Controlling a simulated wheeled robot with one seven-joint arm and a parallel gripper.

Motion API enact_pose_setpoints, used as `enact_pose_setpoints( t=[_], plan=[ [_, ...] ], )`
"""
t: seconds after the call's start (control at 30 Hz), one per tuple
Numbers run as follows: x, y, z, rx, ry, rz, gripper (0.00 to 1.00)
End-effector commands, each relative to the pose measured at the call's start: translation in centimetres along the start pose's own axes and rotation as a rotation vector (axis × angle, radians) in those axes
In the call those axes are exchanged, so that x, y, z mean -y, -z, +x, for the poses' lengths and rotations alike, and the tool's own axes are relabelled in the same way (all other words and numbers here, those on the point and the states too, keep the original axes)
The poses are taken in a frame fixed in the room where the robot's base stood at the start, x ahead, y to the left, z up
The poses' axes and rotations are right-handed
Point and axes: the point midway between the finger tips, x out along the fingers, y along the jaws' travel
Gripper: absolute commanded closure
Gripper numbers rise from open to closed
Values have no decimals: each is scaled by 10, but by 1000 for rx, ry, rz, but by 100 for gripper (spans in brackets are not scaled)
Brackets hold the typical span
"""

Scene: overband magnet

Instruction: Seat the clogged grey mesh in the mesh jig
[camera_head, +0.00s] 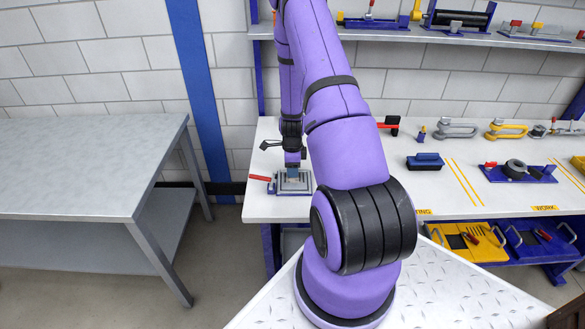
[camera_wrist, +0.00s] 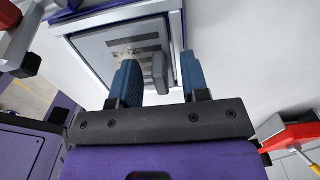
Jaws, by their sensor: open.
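The mesh jig (camera_head: 306,189) is a flat blue and light-grey frame at the left end of the white bench. In the wrist view the jig's pale rim (camera_wrist: 88,75) surrounds a grey panel, which looks like the clogged grey mesh (camera_wrist: 98,50), with dark slots and a brownish speckled patch. A grey upright tab (camera_wrist: 160,73) stands on the panel between my fingers. My gripper (camera_wrist: 158,58) is open over the panel, with blue fingers either side of the tab; it also shows above the jig in the head view (camera_head: 292,174). I cannot tell whether the panel lies fully flat in the frame.
A red handle (camera_head: 260,178) sticks out left of the jig. A blue brush-like block (camera_head: 425,161) and a blue fixture (camera_head: 517,172) stand farther right on the bench. A bare grey table (camera_head: 80,160) is at the left, with a gap between. A tool shelf (camera_head: 480,38) hangs above.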

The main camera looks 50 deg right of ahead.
Motion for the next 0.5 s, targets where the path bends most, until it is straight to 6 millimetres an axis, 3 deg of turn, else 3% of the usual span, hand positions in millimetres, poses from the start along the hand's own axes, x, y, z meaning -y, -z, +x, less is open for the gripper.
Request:
enact_pose_setpoints(
  t=[0.17,0.5],
  plan=[
    [0,-1,-12,0,1,-2,58],
    [1,-1,-71,0,4,-2,58]
  ],
)
